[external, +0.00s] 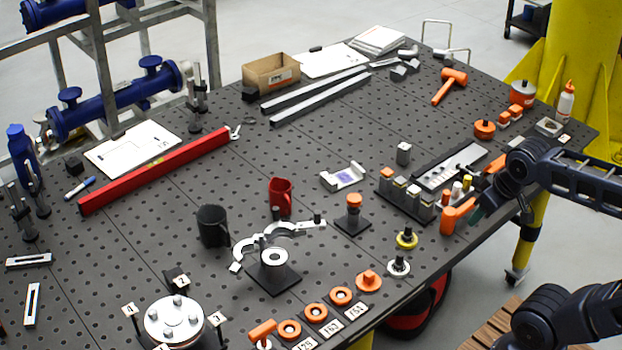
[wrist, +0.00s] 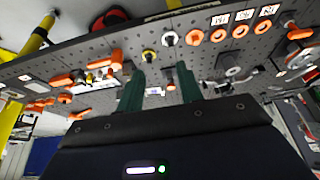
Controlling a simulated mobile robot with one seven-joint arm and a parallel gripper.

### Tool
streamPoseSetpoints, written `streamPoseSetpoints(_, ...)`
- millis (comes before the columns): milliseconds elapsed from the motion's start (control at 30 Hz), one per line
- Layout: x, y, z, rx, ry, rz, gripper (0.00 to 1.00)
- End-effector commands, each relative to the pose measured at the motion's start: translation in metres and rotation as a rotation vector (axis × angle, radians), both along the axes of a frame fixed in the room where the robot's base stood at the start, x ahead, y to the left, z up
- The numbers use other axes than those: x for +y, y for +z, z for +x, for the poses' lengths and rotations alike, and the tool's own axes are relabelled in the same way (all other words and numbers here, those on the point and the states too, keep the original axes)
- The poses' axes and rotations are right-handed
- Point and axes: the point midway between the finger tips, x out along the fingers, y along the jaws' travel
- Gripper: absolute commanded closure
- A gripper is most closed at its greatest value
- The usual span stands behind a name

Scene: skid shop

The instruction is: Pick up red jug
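The red jug (external: 280,197) stands upright on the perforated dark table, left of centre in the external view. It stands beside a black mug (external: 213,226) and behind a curved metal clamp (external: 280,236). My gripper (wrist: 160,70) is open and empty, with its two green fingers well apart in the wrist view. In the external view, my gripper (external: 478,213) is at the table's right edge, far to the right of the jug, and partly hidden by my arm. I cannot make out the jug clearly in the wrist view.
Between gripper and jug are a block rack (external: 406,193), an orange-topped post (external: 353,215) and a metal bracket (external: 343,176). Orange rings (external: 316,313) line the front edge. A long red level (external: 155,171) lies behind left. Bare table lies behind the jug.

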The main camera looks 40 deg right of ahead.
Motion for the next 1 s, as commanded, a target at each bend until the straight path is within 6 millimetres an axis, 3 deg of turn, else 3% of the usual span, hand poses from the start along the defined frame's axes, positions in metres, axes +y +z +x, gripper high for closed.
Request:
streamPoseSetpoints(367, 0.000, 0.000, 0.000, 0.000, 0.000, 0.000, 0.64)
streamPoseSetpoints(500, 0.000, 0.000, 0.000, 0.000, 0.000, 0.000, 0.40)
streamPoseSetpoints(833, 0.000, 0.001, 0.003, 0.002, -0.006, 0.004, 0.39)
streamPoseSetpoints(1000, 0.002, 0.012, 0.026, 0.021, -0.068, 0.035, 0.39)
